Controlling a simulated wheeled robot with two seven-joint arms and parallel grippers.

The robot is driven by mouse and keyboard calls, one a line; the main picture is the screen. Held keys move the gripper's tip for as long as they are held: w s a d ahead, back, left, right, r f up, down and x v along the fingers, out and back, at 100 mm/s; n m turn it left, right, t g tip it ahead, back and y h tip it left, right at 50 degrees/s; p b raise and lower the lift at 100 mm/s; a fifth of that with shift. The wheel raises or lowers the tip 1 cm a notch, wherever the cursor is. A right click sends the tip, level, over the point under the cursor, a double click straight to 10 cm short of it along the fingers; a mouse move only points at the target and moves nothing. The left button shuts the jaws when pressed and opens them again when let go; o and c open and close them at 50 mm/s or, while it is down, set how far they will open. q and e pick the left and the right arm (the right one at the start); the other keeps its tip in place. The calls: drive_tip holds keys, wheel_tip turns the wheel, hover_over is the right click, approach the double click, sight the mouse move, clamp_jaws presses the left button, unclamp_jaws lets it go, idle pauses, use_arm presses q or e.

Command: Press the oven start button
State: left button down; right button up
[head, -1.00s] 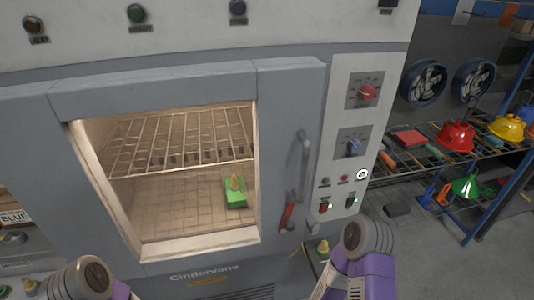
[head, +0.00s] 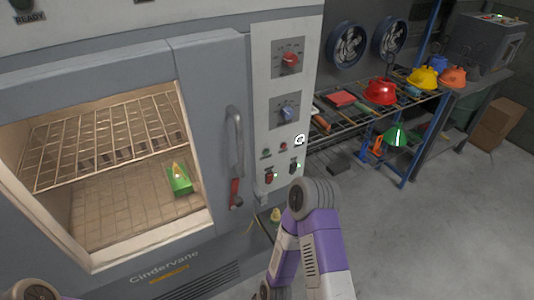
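The grey oven (head: 225,90) fills the left and middle of the head view, with a light control panel (head: 262,105) on its right side. Low on the panel are a small green button (head: 266,153) and a small red button (head: 283,146). A round white mark (head: 299,140) sits at the panel's right edge. Two small switches, a left one (head: 269,175) and a right one (head: 293,166), are below. I cannot read which control is start. My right arm is in front of and below the panel; its gripper is out of view. Only a bit of my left arm shows; its gripper is out of view.
A red dial (head: 290,59) and a blue dial (head: 287,114) are higher on the panel. The door handle (head: 236,145) stands out left of it.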

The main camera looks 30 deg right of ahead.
clamp_jaws()
idle(1.4)
